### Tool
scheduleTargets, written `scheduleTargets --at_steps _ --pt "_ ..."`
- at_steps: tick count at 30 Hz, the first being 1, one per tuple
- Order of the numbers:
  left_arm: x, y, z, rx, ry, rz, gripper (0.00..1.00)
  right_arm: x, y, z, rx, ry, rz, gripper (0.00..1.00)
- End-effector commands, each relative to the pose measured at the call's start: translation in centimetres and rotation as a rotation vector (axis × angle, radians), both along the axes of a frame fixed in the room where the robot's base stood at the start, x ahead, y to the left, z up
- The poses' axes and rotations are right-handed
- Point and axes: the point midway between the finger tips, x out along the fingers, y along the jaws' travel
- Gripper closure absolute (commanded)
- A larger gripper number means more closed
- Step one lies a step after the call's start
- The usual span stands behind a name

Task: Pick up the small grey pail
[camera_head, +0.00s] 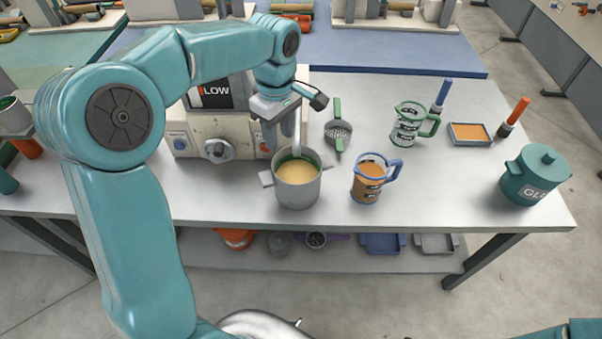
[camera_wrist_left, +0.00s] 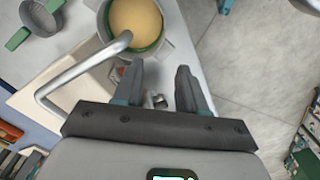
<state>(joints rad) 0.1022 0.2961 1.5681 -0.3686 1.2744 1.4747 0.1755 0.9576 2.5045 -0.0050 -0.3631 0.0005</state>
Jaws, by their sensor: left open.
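A small grey pail (camera_head: 297,190) stands upright on the white table. It has side lugs, a green inner rim and pale yellow contents. In the left wrist view the pail (camera_wrist_left: 170,50) is at the top, partly cut off by the frame edge. My left gripper (camera_head: 284,140) is open and empty, above and behind the pail. In the left wrist view its two fingers (camera_wrist_left: 158,78) point toward the pail, with no contact visible. My right gripper is not in view.
A bent metal spout (camera_wrist_left: 85,70) reaches into the pail from the machine (camera_head: 195,125). An orange-filled mug (camera_head: 366,185) stands close to the pail's right. The front left tabletop is clear.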

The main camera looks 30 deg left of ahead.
Motion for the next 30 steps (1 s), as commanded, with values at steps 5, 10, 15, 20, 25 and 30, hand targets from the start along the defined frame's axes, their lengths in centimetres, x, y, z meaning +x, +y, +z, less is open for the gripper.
scheduleTargets --at_steps 5,10,15,20,25,30 --pt "-0.3 -0.1 -2.7 -0.001 0.006 -0.002 0.59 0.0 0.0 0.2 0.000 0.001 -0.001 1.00" --pt "-0.3 -0.1 -6.8 -0.001 0.007 -0.003 0.59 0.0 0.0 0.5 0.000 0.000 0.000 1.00" --pt "-0.1 -0.1 -9.8 -0.002 0.004 -0.002 0.59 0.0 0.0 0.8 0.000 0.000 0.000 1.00" --pt "0.0 -0.1 -11.0 -0.001 0.002 -0.003 0.59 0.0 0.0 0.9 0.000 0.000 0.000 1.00" --pt "-0.3 -0.2 -13.2 -0.002 0.007 -0.003 0.59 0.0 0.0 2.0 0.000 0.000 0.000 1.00" --pt "-0.4 -0.2 -15.6 -0.002 0.004 -0.003 0.59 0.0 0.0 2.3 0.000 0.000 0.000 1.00"
